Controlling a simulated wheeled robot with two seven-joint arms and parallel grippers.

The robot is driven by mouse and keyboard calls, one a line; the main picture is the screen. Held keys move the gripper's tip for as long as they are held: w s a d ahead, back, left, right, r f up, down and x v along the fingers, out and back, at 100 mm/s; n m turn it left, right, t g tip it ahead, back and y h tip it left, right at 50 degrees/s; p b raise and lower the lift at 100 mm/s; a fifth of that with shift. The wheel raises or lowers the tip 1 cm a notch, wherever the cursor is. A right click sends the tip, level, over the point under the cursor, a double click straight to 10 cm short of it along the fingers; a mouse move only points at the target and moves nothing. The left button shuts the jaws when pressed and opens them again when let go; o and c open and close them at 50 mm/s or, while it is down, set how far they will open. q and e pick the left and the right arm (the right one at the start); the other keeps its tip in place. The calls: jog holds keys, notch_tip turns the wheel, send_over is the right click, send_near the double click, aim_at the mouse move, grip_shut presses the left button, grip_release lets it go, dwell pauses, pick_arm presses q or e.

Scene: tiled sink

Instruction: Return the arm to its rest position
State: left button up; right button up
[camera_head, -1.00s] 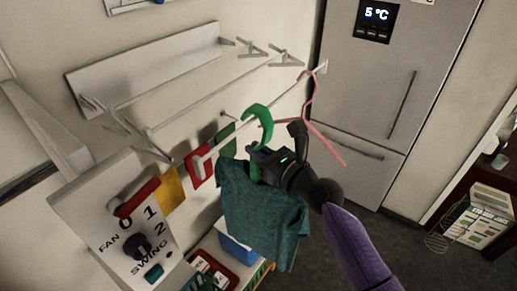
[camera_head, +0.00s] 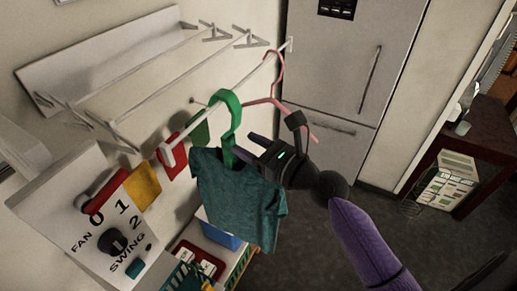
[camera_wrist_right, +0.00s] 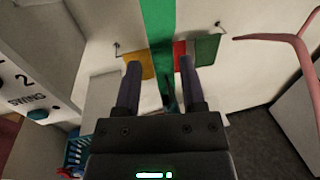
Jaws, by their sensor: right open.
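My right gripper (camera_head: 256,146) is open, just right of the green hanger (camera_head: 231,108) and above the right shoulder of the teal shirt (camera_head: 237,202). In the right wrist view its two dark fingers (camera_wrist_right: 160,75) are spread, and the green hanger (camera_wrist_right: 158,35) shows between and beyond them. The hanger's hook is at the white rod (camera_head: 200,124), and the shirt hangs below it. I cannot tell whether a finger touches the hanger. My left gripper is not in view.
A pink hanger (camera_head: 278,75) hangs on the rod close behind my right gripper. A wall rack (camera_head: 110,60) is at the upper left, a fan switch panel (camera_head: 85,230) at the lower left. A fridge (camera_head: 340,90) stands behind.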

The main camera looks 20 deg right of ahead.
jog(key=s+a+f+n+g+h, duration=0.1)
jog(key=s+a+f+n+g, duration=0.3)
jog(key=s+f+n+g, duration=0.95)
jog(key=s+d+f+n+t+h, duration=0.1)
jog(key=s+n+h, duration=0.25)
jog(key=n, duration=0.55)
jog(key=s+d+n+h, duration=0.25)
jog(key=s+n, duration=0.25)
jog(key=n, duration=0.5)
notch_tip(320, 180, down, 32)
jog(key=s+g+h+b, duration=0.1)
jog(key=b, duration=1.4)
pick_arm(q)
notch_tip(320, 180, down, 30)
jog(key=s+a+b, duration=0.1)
jog(key=b, duration=1.4)
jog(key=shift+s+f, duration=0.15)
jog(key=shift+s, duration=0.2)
pick_arm(e)
jog(key=s+d+f+g, duration=0.1)
jog(key=s+f, duration=0.6)
jog(key=f, duration=0.6)
jog(key=s+d+f, duration=0.1)
jog(key=s+f, duration=0.7)
jog(key=f, duration=0.6)
jog(key=shift+s+d+n+g, duration=0.2)
jog(key=shift+d+n+g, duration=0.15)
